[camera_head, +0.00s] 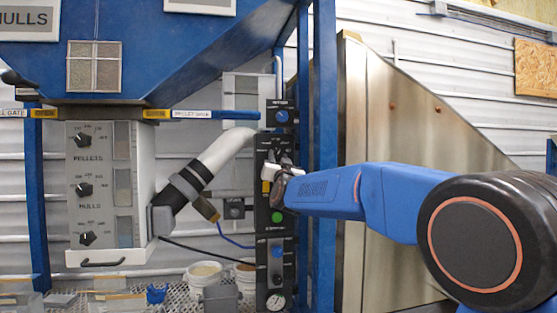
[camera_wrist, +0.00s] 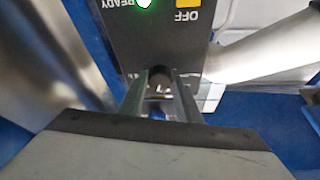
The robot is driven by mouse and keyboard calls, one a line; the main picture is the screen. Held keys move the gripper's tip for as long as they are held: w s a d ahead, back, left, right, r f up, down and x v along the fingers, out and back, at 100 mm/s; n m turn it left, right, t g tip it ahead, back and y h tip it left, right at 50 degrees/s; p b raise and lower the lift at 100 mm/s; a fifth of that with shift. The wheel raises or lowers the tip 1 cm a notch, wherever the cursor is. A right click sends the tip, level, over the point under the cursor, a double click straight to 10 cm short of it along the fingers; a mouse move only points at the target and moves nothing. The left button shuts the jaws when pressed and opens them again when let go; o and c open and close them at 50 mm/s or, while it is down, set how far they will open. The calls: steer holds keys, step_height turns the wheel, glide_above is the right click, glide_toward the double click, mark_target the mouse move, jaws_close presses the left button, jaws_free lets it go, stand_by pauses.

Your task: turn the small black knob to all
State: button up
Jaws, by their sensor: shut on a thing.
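My gripper (camera_head: 281,165) is at the upper part of the tall black control panel (camera_head: 262,220). In the wrist view, which looks upside down, the gripper's fingers (camera_wrist: 162,84) are shut on a small black knob (camera_wrist: 160,73) on the panel face. The marks around this knob are too small and too covered to read, so its setting cannot be told. In the head view the knob is hidden behind the gripper. The panel's yellow OFF piece (camera_wrist: 187,3) and lit green READY light (camera_wrist: 144,2) show close by in the wrist view.
A blue knob box (camera_head: 282,116) sits just above the panel. A blue post (camera_head: 325,100) stands right beside it. A white pipe (camera_head: 225,150) slopes in from the left. A grey dial box (camera_head: 75,215) with several black knobs stands farther left. White buckets (camera_head: 204,285) stand below.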

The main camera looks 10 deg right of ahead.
steer(key=m+h, duration=0.1)
steer(key=m, duration=0.2)
steer(key=m+g+h, duration=0.1)
steer(key=m, duration=0.2)
steer(key=m+g+h, duration=0.1)
steer(key=m+h, duration=0.1)
steer(key=m, duration=0.1)
steer(key=shift+a+r+m, duration=0.1)
steer(key=shift+a+m, duration=0.15)
steer(key=shift+m, duration=0.15)
steer(key=m+g, duration=0.1)
steer(key=m, duration=0.2)
steer(key=m+g+h, duration=0.1)
steer(key=m+g, duration=0.1)
steer(key=m, duration=0.2)
steer(key=shift+r, duration=0.15)
steer(key=o, duration=1.1)
steer(key=shift+c, duration=0.2)
steer(key=shift+s, duration=0.1)
steer(key=r+v, duration=0.1)
steer(key=v, duration=1.6)
steer(key=shift+f, duration=0.35)
steer(key=shift+s+a, duration=0.1)
